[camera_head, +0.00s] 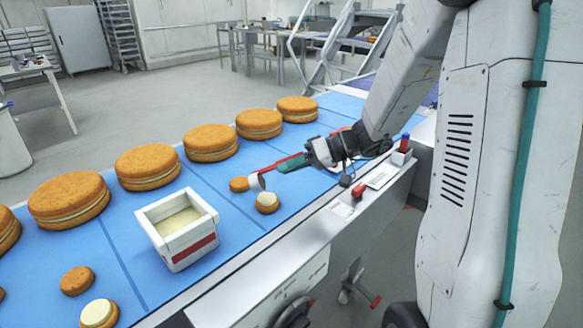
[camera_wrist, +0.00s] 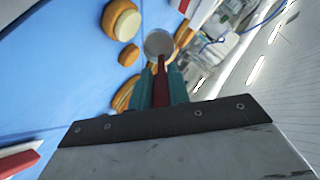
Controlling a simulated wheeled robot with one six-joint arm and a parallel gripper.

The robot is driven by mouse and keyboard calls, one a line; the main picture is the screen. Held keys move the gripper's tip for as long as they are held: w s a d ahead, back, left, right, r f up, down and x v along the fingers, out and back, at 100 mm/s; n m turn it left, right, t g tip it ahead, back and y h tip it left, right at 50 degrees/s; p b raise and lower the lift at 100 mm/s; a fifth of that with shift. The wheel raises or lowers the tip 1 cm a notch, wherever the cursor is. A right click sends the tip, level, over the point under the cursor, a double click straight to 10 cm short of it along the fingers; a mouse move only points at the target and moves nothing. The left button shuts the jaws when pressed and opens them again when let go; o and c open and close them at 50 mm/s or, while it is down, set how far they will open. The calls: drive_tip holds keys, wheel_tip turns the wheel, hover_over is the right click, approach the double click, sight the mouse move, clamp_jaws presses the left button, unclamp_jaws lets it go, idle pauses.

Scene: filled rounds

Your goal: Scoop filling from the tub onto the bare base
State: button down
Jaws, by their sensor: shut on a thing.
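My gripper (camera_head: 285,164) is shut on the red handle of a scoop. The scoop's pale round bowl (camera_head: 257,181) hangs over the belt beside a bare round base (camera_head: 239,184) and a base topped with cream (camera_head: 267,202). In the wrist view my teal fingers (camera_wrist: 161,86) close on the red handle, with the grey bowl (camera_wrist: 159,44) beyond. I cannot tell whether the bowl holds filling. The white tub (camera_head: 187,251) with a red stripe stands to the left of the scoop, with pale filling inside. Another bare base (camera_head: 78,281) lies left of the tub.
A second cream-topped base (camera_head: 98,314) lies at the front. Several large filled rounds (camera_head: 148,167) line the far side of the blue belt (camera_head: 118,236). A metal ledge (camera_head: 262,268) with small fittings runs along the near edge. Clear belt lies between tub and scoop.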

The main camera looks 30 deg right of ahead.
drive_tip(key=shift+w+a+r+h, duration=0.1)
drive_tip(key=shift+a+r+h, duration=0.2)
drive_tip(key=shift+r, duration=0.1)
drive_tip(key=w+a+r+g+h, duration=0.1)
drive_tip(key=a+h, duration=0.1)
drive_tip(key=h, duration=0.1)
drive_tip(key=w+a+r+g+h, duration=0.1)
drive_tip(key=a+r+g+h, duration=0.1)
drive_tip(key=h, duration=0.1)
drive_tip(key=w+a+r+g+h, duration=0.1)
drive_tip(key=a+r+g+h, duration=0.1)
drive_tip(key=a+h, duration=0.1)
drive_tip(key=shift+w+a+r+h, duration=0.1)
drive_tip(key=shift+w+r+h, duration=0.1)
drive_tip(key=shift+w+h, duration=0.15)
drive_tip(key=shift+w+a+r+g+h, duration=0.15)
drive_tip(key=shift+a+r+g+h, duration=0.3)
drive_tip(key=shift+h, duration=0.2)
drive_tip(key=shift+d+r, duration=0.1)
